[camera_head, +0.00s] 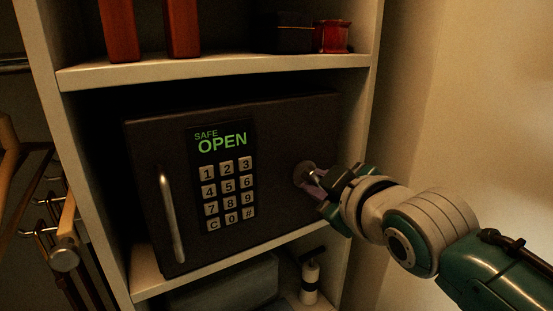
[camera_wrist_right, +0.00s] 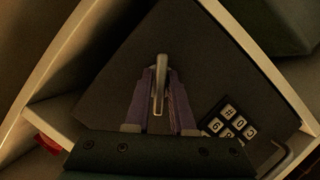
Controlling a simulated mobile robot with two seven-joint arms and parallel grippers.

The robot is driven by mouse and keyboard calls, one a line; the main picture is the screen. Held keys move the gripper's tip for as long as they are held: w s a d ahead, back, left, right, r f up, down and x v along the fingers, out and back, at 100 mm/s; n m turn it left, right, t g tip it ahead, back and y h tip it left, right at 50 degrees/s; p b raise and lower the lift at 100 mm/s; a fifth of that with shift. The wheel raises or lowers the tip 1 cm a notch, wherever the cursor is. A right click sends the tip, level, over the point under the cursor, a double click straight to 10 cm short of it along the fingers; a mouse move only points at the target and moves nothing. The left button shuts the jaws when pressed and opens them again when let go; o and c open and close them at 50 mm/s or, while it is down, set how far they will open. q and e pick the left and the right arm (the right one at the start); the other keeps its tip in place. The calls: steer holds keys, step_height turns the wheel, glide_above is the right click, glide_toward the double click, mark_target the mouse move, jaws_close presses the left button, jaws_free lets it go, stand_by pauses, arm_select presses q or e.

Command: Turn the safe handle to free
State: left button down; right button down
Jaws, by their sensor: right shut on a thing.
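The dark safe (camera_head: 270,140) sits shut on a middle shelf, and its display (camera_head: 222,142) reads "SAFE OPEN" in green above a keypad. The small metal turning handle (camera_head: 305,172) is on a round base at the right of the safe's door. My right gripper (camera_head: 314,187) is at this handle, its purple fingers shut on it. In the right wrist view the silver handle (camera_wrist_right: 158,80) stands lengthwise between the two fingers. A long vertical pull bar (camera_head: 172,215) is at the door's left side. My left gripper is not in view.
White shelf boards (camera_head: 220,66) close in the safe above and below. A red jar (camera_head: 331,37) and a dark box stand on the shelf above. A white pump bottle (camera_head: 310,277) and a grey bin (camera_head: 225,285) are below. A wooden rack with hooks (camera_head: 66,235) is at left.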

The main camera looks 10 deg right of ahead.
steer(key=shift+d+r+m+g+y+p, duration=0.1)
steer(key=shift+m+g+y+p, duration=0.45)
steer(key=shift+m, duration=0.45)
steer(key=shift+m+y, duration=0.65)
steer(key=shift+m, duration=0.45)
steer(key=c, duration=0.8)
jaws_free()
steer(key=shift+o, duration=0.2)
steer(key=p+v, duration=0.1)
steer(key=v, duration=0.8)
steer(key=shift+s+r, duration=0.2)
steer(key=shift+s, duration=0.1)
steer(key=shift+d, duration=0.15)
